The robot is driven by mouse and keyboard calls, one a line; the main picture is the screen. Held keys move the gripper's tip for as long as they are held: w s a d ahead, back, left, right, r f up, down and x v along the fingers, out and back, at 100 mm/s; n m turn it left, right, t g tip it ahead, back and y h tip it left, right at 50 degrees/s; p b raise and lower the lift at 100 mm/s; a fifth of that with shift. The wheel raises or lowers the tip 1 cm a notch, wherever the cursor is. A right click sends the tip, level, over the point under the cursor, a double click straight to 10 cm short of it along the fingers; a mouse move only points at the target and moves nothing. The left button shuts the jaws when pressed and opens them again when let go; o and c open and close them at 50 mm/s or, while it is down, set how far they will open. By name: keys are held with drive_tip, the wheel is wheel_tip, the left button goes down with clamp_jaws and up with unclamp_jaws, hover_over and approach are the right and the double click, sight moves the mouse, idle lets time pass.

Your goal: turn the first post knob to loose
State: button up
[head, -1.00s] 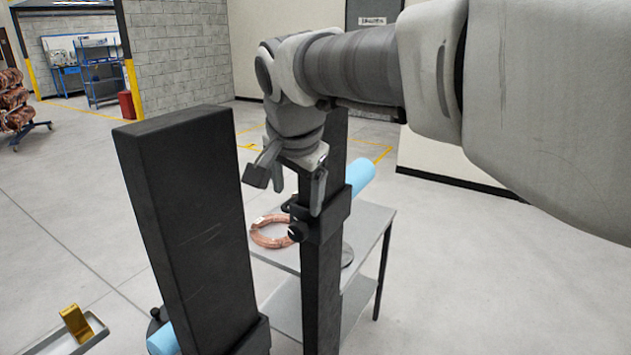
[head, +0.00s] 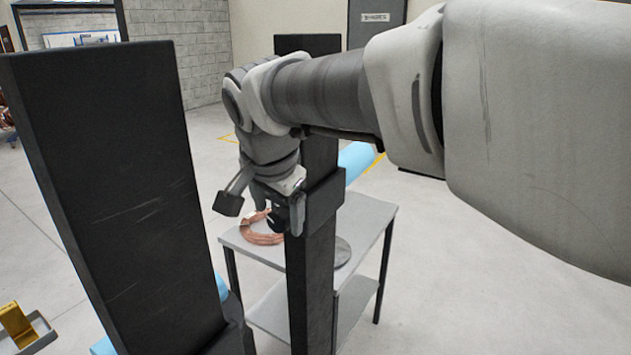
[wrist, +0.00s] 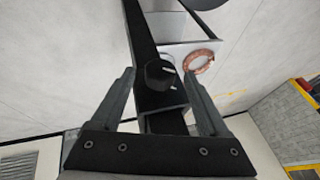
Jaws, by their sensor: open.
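A round black knob (wrist: 160,74) sticks out from the collar on a black upright post (wrist: 143,35). In the head view the knob (head: 277,219) is partly hidden by a finger, and the post (head: 318,270) stands in front of a small table. My gripper (wrist: 159,76) is open, with one finger on each side of the knob; I see a gap on both sides in the wrist view. In the head view my gripper (head: 278,212) hangs at the post's collar (head: 325,200). I cannot tell the knob's turned position.
A second, thicker black post (head: 110,190) stands close at the left. A grey table (head: 375,225) behind holds a copper coil (head: 262,238). A tray with a gold block (head: 17,326) is at the lower left.

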drive_tip(key=shift+w+f, duration=0.25)
drive_tip(key=shift+f, duration=0.25)
clamp_jaws()
